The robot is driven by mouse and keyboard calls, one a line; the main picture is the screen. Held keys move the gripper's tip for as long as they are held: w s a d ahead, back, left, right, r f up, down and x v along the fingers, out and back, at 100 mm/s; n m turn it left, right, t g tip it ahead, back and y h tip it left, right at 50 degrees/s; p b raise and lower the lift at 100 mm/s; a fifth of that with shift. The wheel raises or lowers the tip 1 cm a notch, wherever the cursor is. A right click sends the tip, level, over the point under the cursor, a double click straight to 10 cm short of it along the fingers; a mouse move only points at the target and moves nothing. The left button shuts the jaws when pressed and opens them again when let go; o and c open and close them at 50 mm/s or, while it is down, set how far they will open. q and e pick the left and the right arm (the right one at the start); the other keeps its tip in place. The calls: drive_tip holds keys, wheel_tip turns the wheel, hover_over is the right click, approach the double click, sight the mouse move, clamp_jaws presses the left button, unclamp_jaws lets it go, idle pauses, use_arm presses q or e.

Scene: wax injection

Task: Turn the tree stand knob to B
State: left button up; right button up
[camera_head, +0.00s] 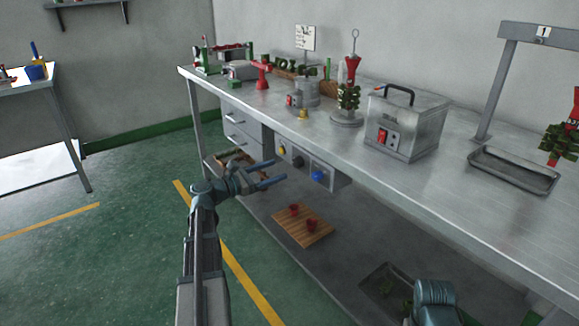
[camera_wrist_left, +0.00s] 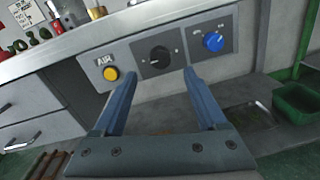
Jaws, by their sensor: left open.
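Under the bench's front edge is a control panel with a yellow AIR button (camera_wrist_left: 111,74), a black knob (camera_wrist_left: 160,57) and a blue knob (camera_wrist_left: 213,41). In the head view the black knob (camera_head: 298,161) and blue knob (camera_head: 319,176) also show. The labels are too small to tell which knob is the tree stand's. The black knob's pale pointer mark points left. My left gripper (camera_head: 279,171) is open and empty, in front of the panel and apart from it. In the wrist view its fingers (camera_wrist_left: 158,84) frame the black knob. My right gripper is out of view.
On the bench (camera_head: 460,210) stand a tree stand with red and green wax (camera_head: 347,100), a metal box (camera_head: 405,125) and a shallow tray (camera_head: 512,170). Drawers (camera_head: 243,128) are left of the panel.

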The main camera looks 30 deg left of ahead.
sight(295, 163)
use_arm(q)
drive_tip(key=shift+x, duration=3.1)
clamp_jaws()
